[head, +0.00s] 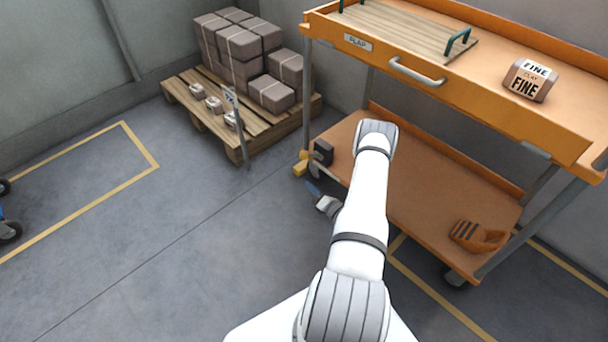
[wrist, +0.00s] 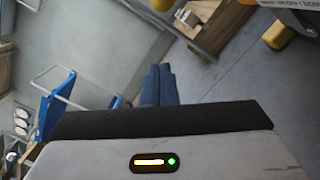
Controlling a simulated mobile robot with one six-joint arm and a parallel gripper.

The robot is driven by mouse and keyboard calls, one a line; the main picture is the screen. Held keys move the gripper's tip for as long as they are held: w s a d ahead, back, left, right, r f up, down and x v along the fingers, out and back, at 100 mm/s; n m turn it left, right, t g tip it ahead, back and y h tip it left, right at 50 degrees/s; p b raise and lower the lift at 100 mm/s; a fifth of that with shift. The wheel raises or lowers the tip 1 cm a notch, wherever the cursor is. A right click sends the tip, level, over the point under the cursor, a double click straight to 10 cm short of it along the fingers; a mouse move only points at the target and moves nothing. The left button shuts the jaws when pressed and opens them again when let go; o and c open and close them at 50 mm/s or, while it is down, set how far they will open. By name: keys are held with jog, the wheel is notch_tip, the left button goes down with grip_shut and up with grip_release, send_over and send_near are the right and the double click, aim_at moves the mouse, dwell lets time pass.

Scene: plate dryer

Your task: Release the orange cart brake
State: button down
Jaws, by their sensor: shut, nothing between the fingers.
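The orange cart (head: 462,100) stands at the right in the head view, with an upper tray and a lower shelf. A small yellow part (head: 301,165), which looks like the brake pedal, sits low at its left front leg; whether it is pressed or raised I cannot tell. My gripper (head: 312,188) is just below and right of that part in the picture, apart from it. In the wrist view my gripper's blue fingers (wrist: 158,84) are together and empty. A yellow part (wrist: 277,35) shows at upper right there, clear of the fingers.
A wooden pallet (head: 205,120) with stacked grey-brown blocks stands left of the cart. A marked block (head: 530,80) is on the upper tray, and an orange-brown object (head: 478,237) is on the lower shelf. The floor (head: 150,235) at left is mostly free.

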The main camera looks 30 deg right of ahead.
jog(key=s, duration=0.2)
jog(key=shift+s+d, duration=0.2)
jog(key=shift+s, duration=0.1)
jog(key=shift+w, duration=0.1)
